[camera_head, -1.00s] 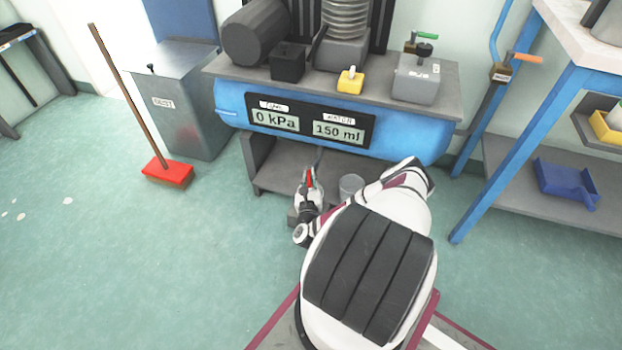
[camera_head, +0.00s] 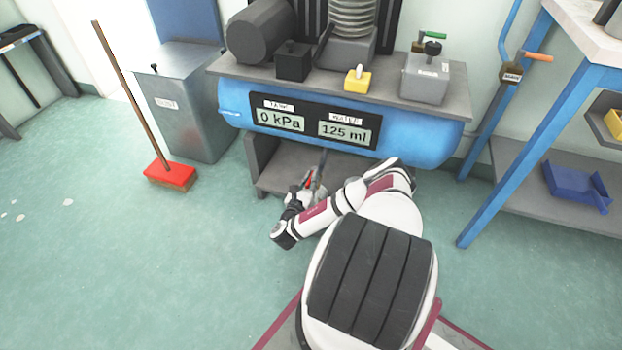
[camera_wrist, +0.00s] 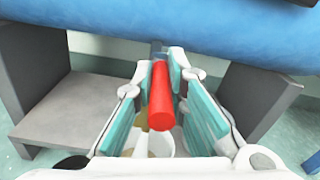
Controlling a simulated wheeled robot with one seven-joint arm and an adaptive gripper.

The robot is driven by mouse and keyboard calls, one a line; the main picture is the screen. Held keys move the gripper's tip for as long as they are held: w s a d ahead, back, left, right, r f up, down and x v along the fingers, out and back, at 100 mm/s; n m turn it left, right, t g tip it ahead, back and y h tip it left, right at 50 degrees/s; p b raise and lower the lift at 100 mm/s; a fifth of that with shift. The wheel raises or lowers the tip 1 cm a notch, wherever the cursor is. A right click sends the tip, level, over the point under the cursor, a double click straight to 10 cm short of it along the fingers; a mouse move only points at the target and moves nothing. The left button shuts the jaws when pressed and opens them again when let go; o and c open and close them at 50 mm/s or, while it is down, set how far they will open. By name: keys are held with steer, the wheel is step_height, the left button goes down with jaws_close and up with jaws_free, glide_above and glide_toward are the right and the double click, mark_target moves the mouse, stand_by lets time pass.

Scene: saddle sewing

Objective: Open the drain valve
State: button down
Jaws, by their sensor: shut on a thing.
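The drain valve's red handle (camera_wrist: 160,100) stands between my fingers in the wrist view, under the blue tank (camera_wrist: 200,30). In the head view only a little of the red handle (camera_head: 308,181) shows beside my gripper (camera_head: 312,186), which is below the tank (camera_head: 425,140). My gripper (camera_wrist: 159,68) is shut on the red handle, with a pad on each side of it. The valve body is mostly hidden behind the handle and fingers. The tank display (camera_head: 313,121) reads 0 kPa and water 125 ml.
A pale cup (camera_wrist: 170,148) is partly visible below the handle, with something brownish beside it. Grey stand legs (camera_wrist: 255,98) flank the space under the tank. A red broom (camera_head: 170,172) and grey bin (camera_head: 190,110) stand left; a blue-legged table (camera_head: 515,160) stands right.

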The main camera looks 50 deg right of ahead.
steer(key=shift+d, duration=0.1)
steer(key=c, duration=1.6)
jaws_free()
step_height(320, 180, up, 10)
steer(key=shift+r, duration=0.1)
steer(key=shift+c, duration=0.5)
